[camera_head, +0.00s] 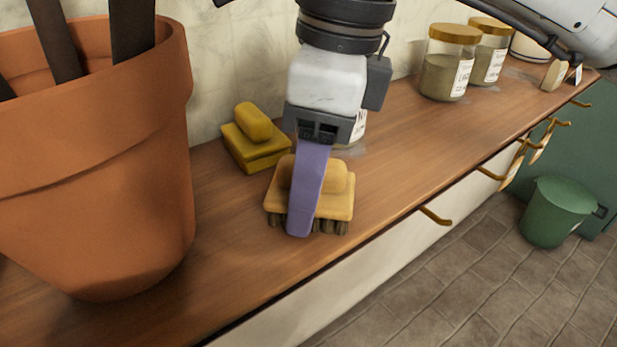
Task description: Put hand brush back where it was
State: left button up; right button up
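A yellow hand brush (338,190) with a raised block handle and dark bristles is near the front edge of the wooden counter, bristles down. Whether it touches the counter is unclear. My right gripper (307,222) points down over it. One purple finger lies across the front of the handle and body. The other finger is hidden, so I cannot see whether the gripper is closed on the brush. A second yellow brush-like object (254,135) lies behind and to the left, by the wall. My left gripper is not in view.
A large terracotta pot (95,160) holding dark tools stands at the left. Lidded glass jars (446,65) stand at the back right, and another jar is mostly hidden behind my gripper. The counter (420,150) between is clear. A green bucket (556,210) stands on the floor.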

jog(key=o, duration=1)
jog(key=shift+f, duration=0.15)
jog(key=r, duration=0.4)
jog(key=d+r+p, duration=0.1)
jog(key=r, duration=0.7)
jog(key=shift+s+d+r, duration=0.15)
jog(key=shift+d, duration=0.25)
